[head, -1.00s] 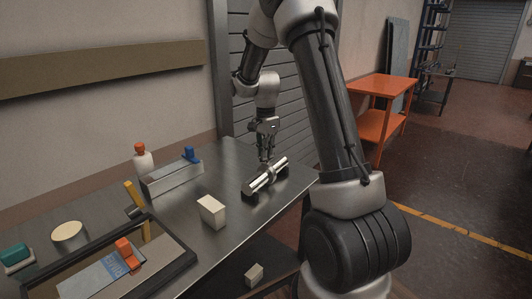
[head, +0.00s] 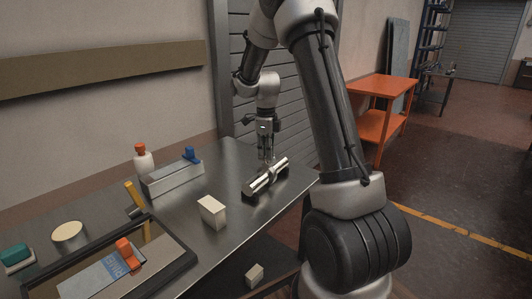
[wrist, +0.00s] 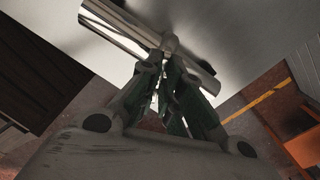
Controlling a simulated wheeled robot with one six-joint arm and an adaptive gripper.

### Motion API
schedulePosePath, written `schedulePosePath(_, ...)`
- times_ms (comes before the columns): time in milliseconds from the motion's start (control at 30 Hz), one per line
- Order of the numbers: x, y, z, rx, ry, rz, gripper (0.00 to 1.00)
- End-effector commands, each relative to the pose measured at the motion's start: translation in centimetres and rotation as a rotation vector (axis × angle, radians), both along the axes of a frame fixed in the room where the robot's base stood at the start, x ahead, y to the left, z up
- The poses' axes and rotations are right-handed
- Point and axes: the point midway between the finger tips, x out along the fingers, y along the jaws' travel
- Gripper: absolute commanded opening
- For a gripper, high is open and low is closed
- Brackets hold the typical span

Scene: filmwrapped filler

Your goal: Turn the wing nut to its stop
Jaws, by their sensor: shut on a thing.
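A shiny metal cylinder (head: 259,183) lies at the far right end of the steel bench, on a dark support. In the wrist view, the cylinder (wrist: 120,27) runs diagonally across the top, with a small grey piece (wrist: 170,42) at its middle, which looks like the wing nut. My gripper (head: 267,161) points down onto the middle of the cylinder. In the wrist view, my gripper (wrist: 162,62) has its fingertips closed together on that grey piece. The fingers hide most of the wing nut, so its angle cannot be told.
On the steel bench (head: 226,232) stand a pale block (head: 212,211), a grey box with a blue-topped part (head: 172,178), a white bottle (head: 143,161) and a dark-rimmed tray (head: 185,262). An orange table (head: 383,86) stands beyond my arm. The bench's right edge is close to the cylinder.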

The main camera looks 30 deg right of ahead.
Motion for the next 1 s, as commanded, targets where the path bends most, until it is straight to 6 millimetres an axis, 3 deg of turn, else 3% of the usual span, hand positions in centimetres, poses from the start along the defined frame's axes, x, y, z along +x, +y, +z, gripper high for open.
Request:
schedulePosePath(300,0.07,-0.03,0.02,0.0,-0.001,-0.131,0.0)
schedulePosePath(867,0.08,-0.05,0.03,0.0,-0.001,-0.161,0.0)
schedulePosePath(900,0.07,-0.06,0.03,0.0,-0.001,-0.161,0.11)
schedulePosePath(1000,0.07,-0.06,0.03,0.0,-0.001,-0.161,0.29)
